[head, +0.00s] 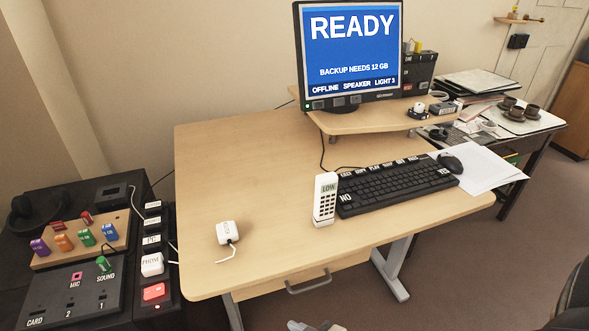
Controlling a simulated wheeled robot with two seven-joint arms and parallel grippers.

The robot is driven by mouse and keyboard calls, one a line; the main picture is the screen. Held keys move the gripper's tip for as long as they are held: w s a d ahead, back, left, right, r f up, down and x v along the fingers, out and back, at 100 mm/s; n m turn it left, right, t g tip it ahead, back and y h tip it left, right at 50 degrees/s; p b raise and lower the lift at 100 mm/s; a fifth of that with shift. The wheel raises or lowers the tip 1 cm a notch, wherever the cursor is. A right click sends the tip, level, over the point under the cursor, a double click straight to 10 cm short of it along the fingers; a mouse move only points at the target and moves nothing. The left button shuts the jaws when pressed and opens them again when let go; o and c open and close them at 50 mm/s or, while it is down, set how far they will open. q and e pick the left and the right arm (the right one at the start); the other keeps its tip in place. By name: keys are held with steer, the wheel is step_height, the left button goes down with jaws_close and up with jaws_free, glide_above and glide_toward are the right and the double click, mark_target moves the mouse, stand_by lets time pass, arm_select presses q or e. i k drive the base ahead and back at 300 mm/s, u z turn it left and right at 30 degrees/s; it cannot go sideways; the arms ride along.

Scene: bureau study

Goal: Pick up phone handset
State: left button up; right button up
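The phone handset (325,203) is a white upright-looking slab with a dark keypad and a small greenish screen reading "LOW". It is on the desk, against or very close to the left end of the black keyboard (398,184); I cannot tell if they touch. Nothing holds it.
A white block with a short cable (228,233) lies left of the handset on the desk (235,165). A monitor (350,50) stands behind on a raised shelf. A black panel (75,295) with plugs and labelled sockets is at left. The desk's left-middle is clear.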

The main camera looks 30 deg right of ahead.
mark_target(326, 185)
steer(key=z, duration=1.15)
steer(key=k, duration=0.5)
steer(key=z, duration=1.4)
steer(key=i, duration=0.7)
steer(key=u, duration=2.45)
